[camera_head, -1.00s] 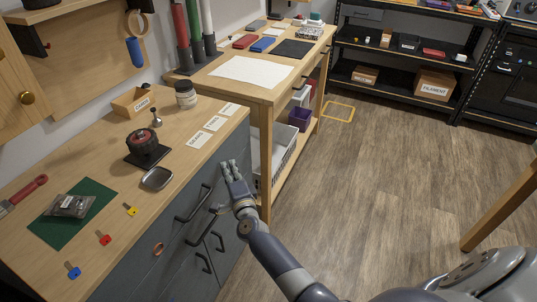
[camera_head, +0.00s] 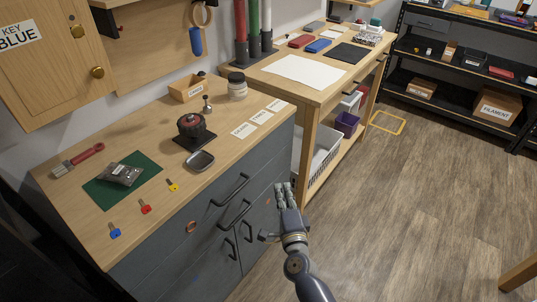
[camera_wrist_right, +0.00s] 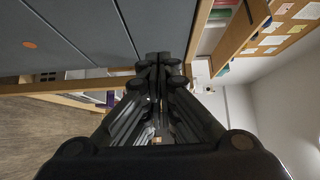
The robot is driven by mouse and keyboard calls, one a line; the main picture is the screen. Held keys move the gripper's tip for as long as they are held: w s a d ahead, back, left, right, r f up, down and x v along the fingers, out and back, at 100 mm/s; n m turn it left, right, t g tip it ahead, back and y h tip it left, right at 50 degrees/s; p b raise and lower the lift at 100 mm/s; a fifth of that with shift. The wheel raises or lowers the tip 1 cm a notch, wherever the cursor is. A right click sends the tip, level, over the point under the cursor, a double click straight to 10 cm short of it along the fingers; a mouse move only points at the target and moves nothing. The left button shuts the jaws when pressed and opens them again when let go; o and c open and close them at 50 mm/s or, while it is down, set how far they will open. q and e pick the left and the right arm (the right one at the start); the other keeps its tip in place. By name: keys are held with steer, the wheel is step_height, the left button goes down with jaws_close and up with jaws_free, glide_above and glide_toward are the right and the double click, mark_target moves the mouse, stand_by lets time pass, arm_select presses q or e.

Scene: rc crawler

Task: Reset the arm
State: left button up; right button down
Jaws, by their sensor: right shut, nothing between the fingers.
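My right gripper (camera_head: 285,194) is shut and empty. It is in front of the grey drawer cabinet (camera_head: 262,192), near its right end and below the wooden top. In the right wrist view my gripper (camera_wrist_right: 158,60) shows with its fingers together, and the cabinet front (camera_wrist_right: 60,35) is beside it. I cannot tell from these views whether the fingers touch the cabinet. My left gripper is not in view.
The cabinet top holds a green mat (camera_head: 100,194), blue (camera_head: 115,231), red (camera_head: 146,207) and yellow (camera_head: 173,186) keys, a metal dish (camera_head: 200,161) and a jar (camera_head: 237,86). A second workbench (camera_head: 312,92) adjoins behind. The wooden floor (camera_head: 410,210) at right is clear.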

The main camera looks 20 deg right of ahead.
steer(key=s+a+f+n+g+y+p, duration=0.15)
steer(key=s+f+n, duration=0.3)
steer(key=f, duration=0.45)
steer(key=s+a+f+n+g+y, duration=0.1)
steer(key=s+f+n+g, duration=0.2)
steer(key=s+f, duration=0.45)
steer(key=s+a+f+n+g+y, duration=0.1)
steer(key=s+f+n+g, duration=0.25)
steer(key=f, duration=0.75)
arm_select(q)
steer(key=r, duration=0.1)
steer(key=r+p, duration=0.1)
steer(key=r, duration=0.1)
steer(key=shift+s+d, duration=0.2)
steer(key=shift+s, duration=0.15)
arm_select(e)
steer(key=s+d+f+n+g, duration=0.2)
steer(key=s+f, duration=0.3)
steer(key=s, duration=0.6)
steer(key=s+d+f+n+g+h, duration=0.1)
steer(key=s+d+f+n+g, duration=0.2)
steer(key=s, duration=0.9)
steer(key=s+d+f+n+g, duration=0.3)
steer(key=s+f+n, duration=0.2)
steer(key=s+f, duration=0.3)
steer(key=s, duration=0.3)
steer(key=shift+s+n+g, duration=0.25)
steer(key=shift+n+g, duration=0.15)
steer(key=shift+d, duration=0.1)
